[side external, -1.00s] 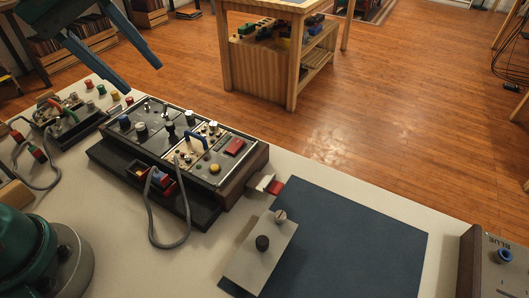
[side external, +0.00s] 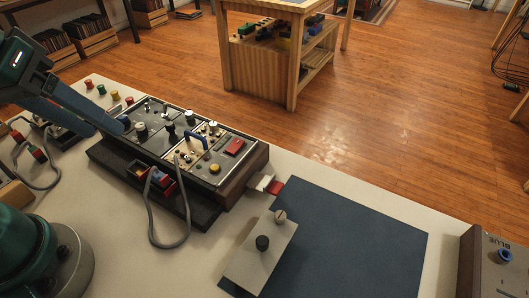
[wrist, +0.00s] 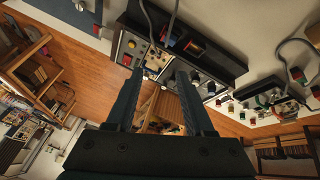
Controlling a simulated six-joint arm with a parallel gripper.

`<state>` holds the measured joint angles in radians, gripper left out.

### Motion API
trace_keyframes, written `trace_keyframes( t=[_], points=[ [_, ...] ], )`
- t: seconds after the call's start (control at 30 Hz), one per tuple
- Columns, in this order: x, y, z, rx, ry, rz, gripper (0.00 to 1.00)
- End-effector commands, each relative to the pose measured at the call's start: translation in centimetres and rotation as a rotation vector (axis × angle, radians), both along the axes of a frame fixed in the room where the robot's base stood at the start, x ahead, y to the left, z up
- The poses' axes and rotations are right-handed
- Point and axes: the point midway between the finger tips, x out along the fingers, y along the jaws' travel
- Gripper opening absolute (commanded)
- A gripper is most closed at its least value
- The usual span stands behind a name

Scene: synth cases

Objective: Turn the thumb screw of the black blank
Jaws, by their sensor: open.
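A long dark rack (side external: 232,199) with wooden ends stands on the white table and holds several panels.
A grey plate (side external: 258,262) with a black knob and a silver screw lies on a blue mat (side external: 355,230). A grey cable (side external: 183,222) loops in front of the rack. A box marked BLUE (side external: 492,270) stands at right.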

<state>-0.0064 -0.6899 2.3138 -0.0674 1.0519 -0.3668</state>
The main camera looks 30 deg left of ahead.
Motion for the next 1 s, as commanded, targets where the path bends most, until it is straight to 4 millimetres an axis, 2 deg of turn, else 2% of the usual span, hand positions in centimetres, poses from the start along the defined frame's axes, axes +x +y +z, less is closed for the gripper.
trace_keyframes(
  t=[0.23,0.4,0.57,0.67,0.8,0.9,1.0],
  points=[
    [0.6,0.1,0.4,0.008,-0.032,-0.002,0.53],
    [4.5,1.1,2.3,0.063,-0.116,-0.010,0.53],
    [9.3,2.3,2.3,0.120,-0.126,-0.017,0.53],
    [12.3,3.2,1.4,0.152,-0.114,-0.024,0.53],
    [16.0,4.3,-1.0,0.189,-0.077,-0.036,0.53],
    [17.9,5.0,-3.2,0.207,-0.039,-0.044,0.53],
    [19.0,5.5,-5.5,0.213,0.006,-0.048,0.53]
  ],
)
